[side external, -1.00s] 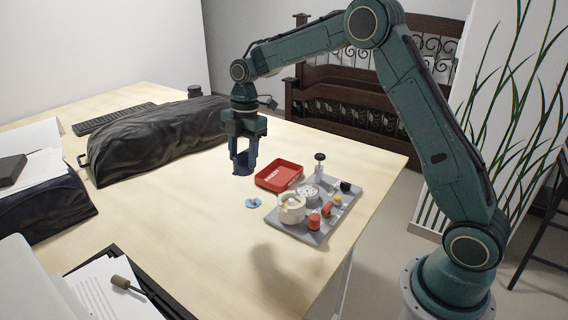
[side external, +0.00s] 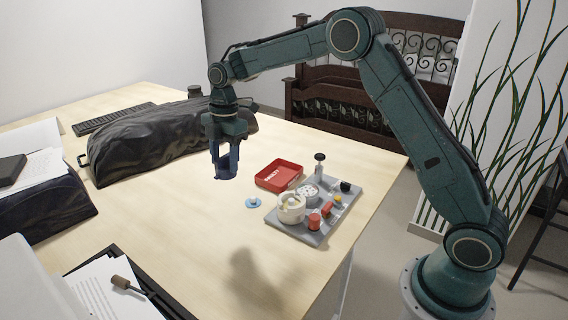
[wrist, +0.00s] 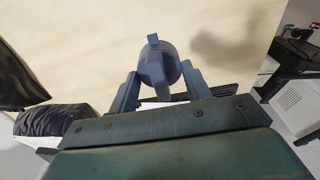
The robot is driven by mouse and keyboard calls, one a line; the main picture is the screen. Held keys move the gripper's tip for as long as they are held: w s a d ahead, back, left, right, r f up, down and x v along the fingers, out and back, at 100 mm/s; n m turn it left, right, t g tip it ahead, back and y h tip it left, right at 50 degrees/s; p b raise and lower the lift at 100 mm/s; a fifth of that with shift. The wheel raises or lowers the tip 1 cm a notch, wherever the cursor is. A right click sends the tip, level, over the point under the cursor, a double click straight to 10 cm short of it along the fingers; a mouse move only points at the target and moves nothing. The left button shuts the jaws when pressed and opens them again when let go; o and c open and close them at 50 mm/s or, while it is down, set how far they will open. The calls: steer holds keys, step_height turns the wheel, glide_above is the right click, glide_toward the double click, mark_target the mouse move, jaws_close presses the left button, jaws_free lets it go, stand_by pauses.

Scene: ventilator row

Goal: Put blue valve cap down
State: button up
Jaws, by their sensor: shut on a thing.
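My gripper (side external: 226,168) is shut on the blue valve cap and hangs above the wooden table, left of the red tray. In the wrist view the blue valve cap (wrist: 158,62) is a dull blue round piece with a bar across it, held between the two fingers. In the side view the cap is hard to tell from the dark blue fingers. Bare table shows under the cap in the wrist view. The gap between cap and table cannot be judged exactly.
A red tray (side external: 279,163) and a grey board (side external: 315,239) with a white pot (side external: 291,208) and several small parts stand to the right. A small light-blue piece (side external: 253,202) lies beside the board. A black bag (side external: 150,142) lies behind left. The table's front middle (side external: 185,225) is clear.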

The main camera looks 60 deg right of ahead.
step_height(320, 180, down, 16)
steer(key=shift+f, duration=0.15)
stand_by(0.7)
steer(key=shift+f, duration=0.25)
steer(key=o, duration=0.9)
steer(key=r, duration=0.4)
steer(key=d+r, duration=0.1)
steer(key=r, duration=0.7)
steer(key=shift+d+r, duration=0.25)
steer(key=shift+r, duration=0.1)
